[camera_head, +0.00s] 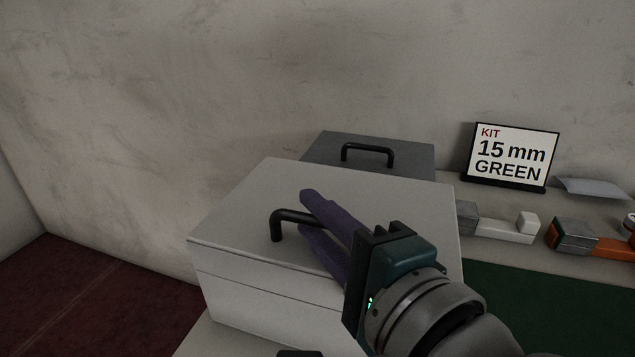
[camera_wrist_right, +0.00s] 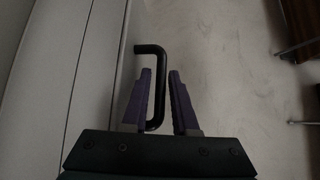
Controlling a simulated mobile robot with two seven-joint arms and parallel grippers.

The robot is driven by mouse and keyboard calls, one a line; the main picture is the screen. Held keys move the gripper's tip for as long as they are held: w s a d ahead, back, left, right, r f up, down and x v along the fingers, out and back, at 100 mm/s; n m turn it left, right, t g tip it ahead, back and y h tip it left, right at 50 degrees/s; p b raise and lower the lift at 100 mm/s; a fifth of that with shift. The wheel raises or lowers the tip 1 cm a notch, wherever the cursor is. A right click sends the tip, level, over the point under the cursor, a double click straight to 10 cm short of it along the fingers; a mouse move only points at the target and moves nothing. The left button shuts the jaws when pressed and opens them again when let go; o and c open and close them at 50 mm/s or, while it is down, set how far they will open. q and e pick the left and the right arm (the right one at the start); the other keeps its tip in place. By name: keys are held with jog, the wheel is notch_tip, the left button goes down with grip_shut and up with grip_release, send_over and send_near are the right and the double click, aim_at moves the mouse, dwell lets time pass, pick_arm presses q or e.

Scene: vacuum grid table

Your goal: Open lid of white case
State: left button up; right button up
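The white case (camera_head: 245,297) stands on the table in the head view, its lid (camera_head: 330,187) down flat with a seam along the front. A black bar handle (camera_head: 288,215) rises from the lid; its right part is hidden behind my gripper. My right gripper (camera_head: 304,212) has its purple fingers at the handle, one on each side. In the right wrist view, the handle (camera_wrist_right: 152,48) runs between the two fingers (camera_wrist_right: 160,76), which stand apart with a narrow gap beside the bar. My left gripper is not in view.
A grey case (camera_head: 410,160) with a black handle stands behind the white one. A sign (camera_head: 510,157) reading "KIT 15 mm GREEN" stands at the right. Grey-white (camera_head: 500,228) and orange (camera_head: 590,241) items lie near it. A green mat (camera_head: 545,310) lies front right; a wall rises behind.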

jog(key=shift+c, duration=0.4)
grip_shut()
dwell(0.9)
